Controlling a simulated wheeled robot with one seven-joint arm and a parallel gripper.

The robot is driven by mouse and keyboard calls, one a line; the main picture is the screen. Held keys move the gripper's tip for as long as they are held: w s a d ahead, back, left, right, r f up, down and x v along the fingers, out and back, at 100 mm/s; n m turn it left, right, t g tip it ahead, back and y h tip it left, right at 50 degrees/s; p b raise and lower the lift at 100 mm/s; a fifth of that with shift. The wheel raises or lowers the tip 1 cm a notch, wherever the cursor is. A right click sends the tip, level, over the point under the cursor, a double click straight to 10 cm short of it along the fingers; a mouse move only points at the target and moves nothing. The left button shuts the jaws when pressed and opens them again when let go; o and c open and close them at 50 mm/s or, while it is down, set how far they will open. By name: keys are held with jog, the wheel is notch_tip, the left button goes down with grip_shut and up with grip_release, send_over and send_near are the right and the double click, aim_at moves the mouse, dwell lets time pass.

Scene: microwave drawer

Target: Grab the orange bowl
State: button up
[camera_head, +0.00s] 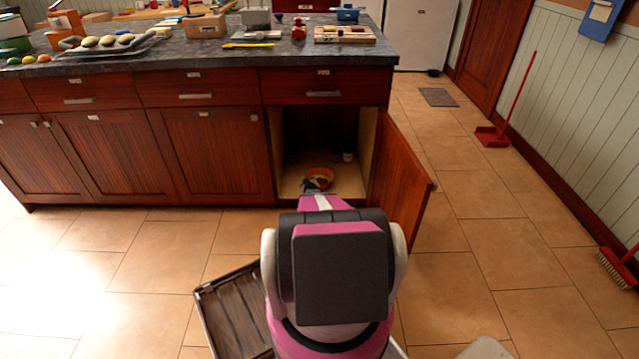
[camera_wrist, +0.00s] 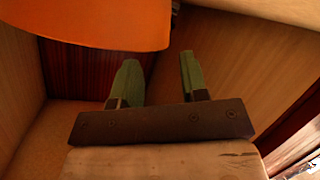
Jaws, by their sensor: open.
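The orange bowl (camera_head: 319,174) sits inside the open lower cabinet, on its floor near the front, in the head view. In the wrist view the bowl (camera_wrist: 95,22) fills the upper left, close up and cut off by the frame edge. My gripper (camera_wrist: 160,75) has its two green fingers apart with nothing seen between them. The fingertips are just below the bowl's edge in the wrist view; I cannot tell whether they touch it. In the head view my gripper (camera_head: 311,187) is mostly hidden behind my arm, at the cabinet opening beside the bowl.
The cabinet door (camera_head: 403,184) stands open on the right of the opening. A small whitish item (camera_head: 347,156) stands deeper in the cabinet. The countertop (camera_head: 200,55) above holds several objects. A dark slatted tray-like object (camera_head: 236,312) lies on the floor left of my arm.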

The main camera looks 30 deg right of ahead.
jog(key=x, duration=0.4)
jog(key=shift+w+d+f, duration=0.15)
grip_shut()
